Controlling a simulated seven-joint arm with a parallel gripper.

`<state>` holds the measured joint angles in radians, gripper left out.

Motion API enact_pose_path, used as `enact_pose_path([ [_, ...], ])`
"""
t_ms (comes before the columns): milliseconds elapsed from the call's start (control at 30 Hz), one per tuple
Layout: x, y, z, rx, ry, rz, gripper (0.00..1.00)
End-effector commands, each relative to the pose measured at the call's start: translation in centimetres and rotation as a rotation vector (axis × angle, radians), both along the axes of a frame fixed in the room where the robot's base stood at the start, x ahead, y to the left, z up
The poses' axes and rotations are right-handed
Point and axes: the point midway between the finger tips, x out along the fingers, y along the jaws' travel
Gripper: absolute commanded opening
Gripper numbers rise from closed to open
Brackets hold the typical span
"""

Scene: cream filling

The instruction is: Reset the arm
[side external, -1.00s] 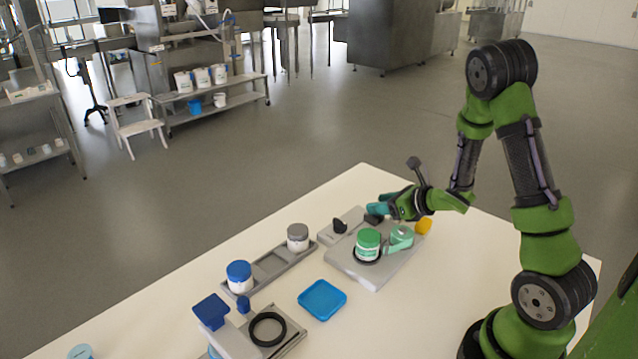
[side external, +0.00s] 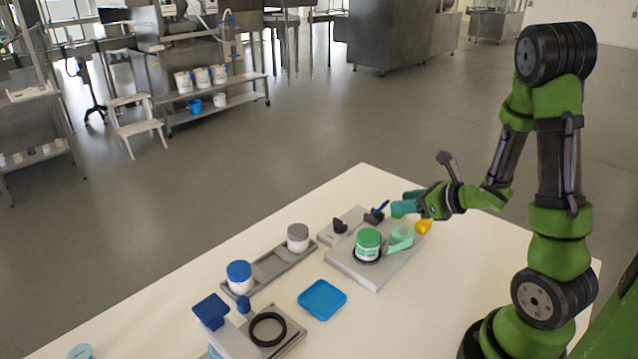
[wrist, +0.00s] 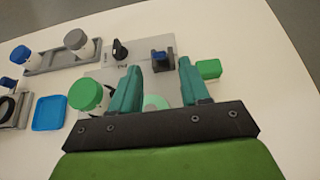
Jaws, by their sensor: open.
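My gripper (side external: 398,207) has teal fingers and hangs above the far right part of the table, clear of the objects. In the wrist view the two fingers of my gripper (wrist: 158,88) are apart with nothing held between them. A green-lidded white jar (side external: 368,246) stands in a dark ring on a grey plate (side external: 372,279), left of my gripper. A mint-green device (side external: 400,239) sits beside the jar. A blue-handled tool (side external: 380,207) rests in a dark holder near the fingertips, apart from them in the wrist view.
A grey tray (side external: 270,266) holds a blue-lidded jar (side external: 239,276) and a grey-lidded jar (side external: 298,237). A blue square dish (side external: 322,299) lies in front. A blue-topped device with a black ring (side external: 268,329) stands at front left. A yellow object (side external: 424,227) is near my gripper. The right table area is bare.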

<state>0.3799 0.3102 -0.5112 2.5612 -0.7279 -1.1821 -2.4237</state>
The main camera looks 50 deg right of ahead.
Motion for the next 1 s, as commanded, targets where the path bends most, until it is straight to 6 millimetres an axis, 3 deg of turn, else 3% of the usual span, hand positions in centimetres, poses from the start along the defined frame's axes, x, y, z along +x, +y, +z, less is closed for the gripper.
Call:
enact_pose_path([
  [167,0.0,0.0,0.0,0.023,0.002,-0.015,0.46],
  [267,-0.4,-0.9,-0.7,0.132,0.036,-0.126,0.46],
  [400,-1.7,-3.6,-2.2,0.443,0.1,-0.521,0.46],
  [600,-2.8,-4.7,-1.0,1.014,0.009,-1.175,0.46],
  [767,-3.4,-1.9,1.4,1.533,-0.135,-1.659,0.46],
  [867,-3.9,1.8,3.4,1.868,-0.21,-1.939,0.46],
  [967,-4.6,6.7,5.9,2.181,-0.235,-2.209,0.46],
  [1000,-5.1,9.0,7.1,-2.122,0.206,2.141,0.46],
])
